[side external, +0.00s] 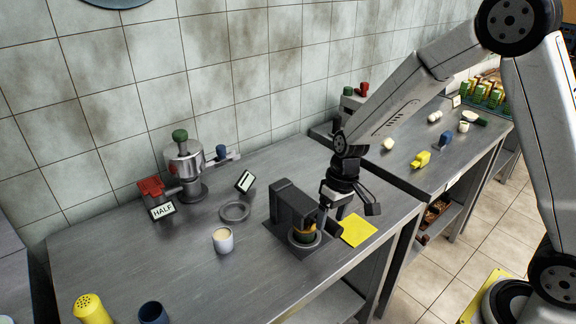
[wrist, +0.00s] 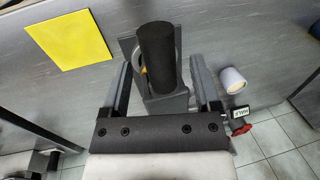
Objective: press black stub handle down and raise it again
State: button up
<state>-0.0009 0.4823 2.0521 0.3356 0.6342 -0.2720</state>
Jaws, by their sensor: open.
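The black stub handle (wrist: 157,52) is a short dark cylinder between the two finger sides in the wrist view. In the side view the handle (side external: 329,228) shows only partly, at the right end of a dark press (side external: 291,204), under my gripper. A yellowish-orange piece (side external: 304,236) sits inside the press above a grey ring-like base. My gripper (side external: 347,207) is open and empty over the right side of the press. In the wrist view my gripper (wrist: 163,85) has one finger on each side of the handle. Whether either finger touches it cannot be told.
A yellow square (side external: 358,230) lies flat right of the press. A white cup (side external: 223,240) and a grey ring (side external: 235,211) stand to its left. A metal pot (side external: 185,160) with a red part and a HALF sign (side external: 162,211) is further back. The front middle of the bench is clear.

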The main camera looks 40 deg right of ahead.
jog(key=shift+a+f, duration=0.15)
jog(key=shift+f, duration=0.5)
grip_shut()
jog(key=shift+r, duration=0.15)
